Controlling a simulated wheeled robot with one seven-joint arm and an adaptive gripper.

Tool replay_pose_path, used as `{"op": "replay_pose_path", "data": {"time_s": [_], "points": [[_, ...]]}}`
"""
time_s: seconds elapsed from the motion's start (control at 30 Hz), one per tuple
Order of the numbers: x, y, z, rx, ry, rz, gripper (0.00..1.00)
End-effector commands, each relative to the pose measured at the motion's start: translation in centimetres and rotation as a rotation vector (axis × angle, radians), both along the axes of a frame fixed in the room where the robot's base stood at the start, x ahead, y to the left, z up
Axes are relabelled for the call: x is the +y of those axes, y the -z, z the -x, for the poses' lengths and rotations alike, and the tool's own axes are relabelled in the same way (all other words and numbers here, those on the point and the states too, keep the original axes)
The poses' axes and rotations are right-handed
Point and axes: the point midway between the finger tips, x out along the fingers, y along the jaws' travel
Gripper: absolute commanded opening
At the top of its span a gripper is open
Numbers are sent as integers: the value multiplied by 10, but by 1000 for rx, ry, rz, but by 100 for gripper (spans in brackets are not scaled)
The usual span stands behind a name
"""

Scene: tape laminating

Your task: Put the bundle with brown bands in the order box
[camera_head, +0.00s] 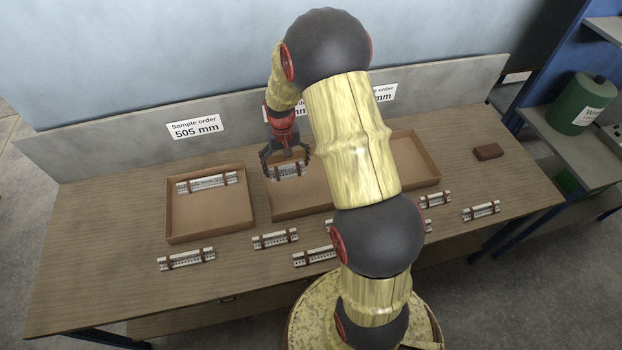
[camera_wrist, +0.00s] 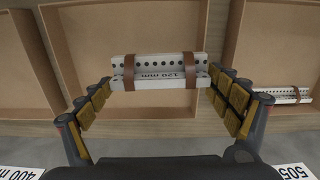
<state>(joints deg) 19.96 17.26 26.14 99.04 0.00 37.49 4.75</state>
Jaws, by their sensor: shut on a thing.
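My gripper (camera_head: 287,158) is over the middle cardboard box (camera_head: 300,212) in the head view. The bundle also shows in the head view (camera_head: 289,170), level and lengthwise between the fingers. In the wrist view the box floor (camera_wrist: 130,30) lies behind it; I cannot tell whether the bundle touches that floor.
The left box (camera_head: 210,215), by the "505 mm" sign (camera_head: 194,127), holds another banded bundle (camera_head: 207,182). A right box (camera_head: 415,165) is partly behind my arm. Several bundles lie along the table front. A brown block (camera_head: 488,151) lies at the right.

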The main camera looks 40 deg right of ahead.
Motion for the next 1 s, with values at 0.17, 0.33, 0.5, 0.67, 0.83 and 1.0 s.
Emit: {"op": "replay_pose_path", "data": {"time_s": [0.17,0.33,0.5,0.67,0.83,1.0], "points": [[-14,9,-9,1,22,0,58],[-44,27,-30,2,22,-1,58],[-74,44,-51,2,21,-1,58],[-93,73,-64,3,21,-1,58],[-105,90,-74,1,19,0,58],[-110,96,-78,0,19,0,58]]}}
